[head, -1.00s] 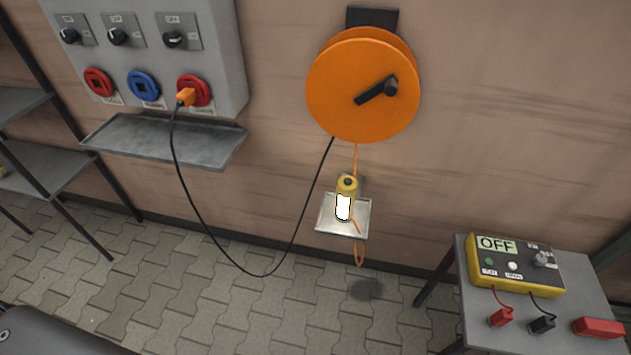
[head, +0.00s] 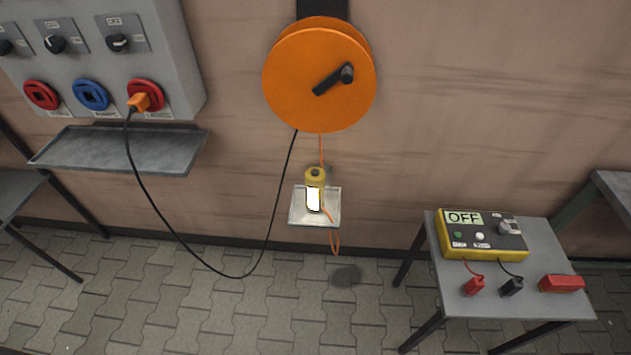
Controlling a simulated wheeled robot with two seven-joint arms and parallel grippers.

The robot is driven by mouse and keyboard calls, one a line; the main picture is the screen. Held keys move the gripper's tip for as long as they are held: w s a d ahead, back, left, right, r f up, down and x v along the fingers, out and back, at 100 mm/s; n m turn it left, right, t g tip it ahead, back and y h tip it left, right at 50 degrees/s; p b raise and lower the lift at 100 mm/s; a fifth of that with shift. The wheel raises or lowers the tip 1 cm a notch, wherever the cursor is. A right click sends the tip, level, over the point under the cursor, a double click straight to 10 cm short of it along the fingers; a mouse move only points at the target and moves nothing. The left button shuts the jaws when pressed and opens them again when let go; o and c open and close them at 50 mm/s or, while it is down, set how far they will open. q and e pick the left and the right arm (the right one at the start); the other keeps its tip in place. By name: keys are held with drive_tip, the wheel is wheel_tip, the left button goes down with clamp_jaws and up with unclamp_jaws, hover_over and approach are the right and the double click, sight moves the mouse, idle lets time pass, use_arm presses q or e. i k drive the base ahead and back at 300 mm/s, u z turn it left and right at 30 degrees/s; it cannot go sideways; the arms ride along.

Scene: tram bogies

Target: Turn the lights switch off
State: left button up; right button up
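A grey wall panel (head: 190,75) is at the upper left. It carries a row of black rotary switches; the right one (head: 118,43), the middle one (head: 54,44) and the left one (head: 6,47), cut by the picture's edge. Their labels are too small to read, so I cannot tell which one is the lights switch. Below them are a red socket (head: 41,95), a blue socket (head: 91,96) and another red socket (head: 157,90) with an orange plug (head: 139,102) in it. Neither of my grippers is in view.
A grey shelf (head: 120,150) juts out below the panel. An orange cable reel (head: 315,80) hangs on the wall, above a lit yellow lamp (head: 315,178) on a small bracket (head: 298,208). A table (head: 560,245) at right bears a yellow tester (head: 483,250) reading OFF.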

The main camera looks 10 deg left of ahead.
sight(116, 41)
drive_tip(key=u, duration=1.25)
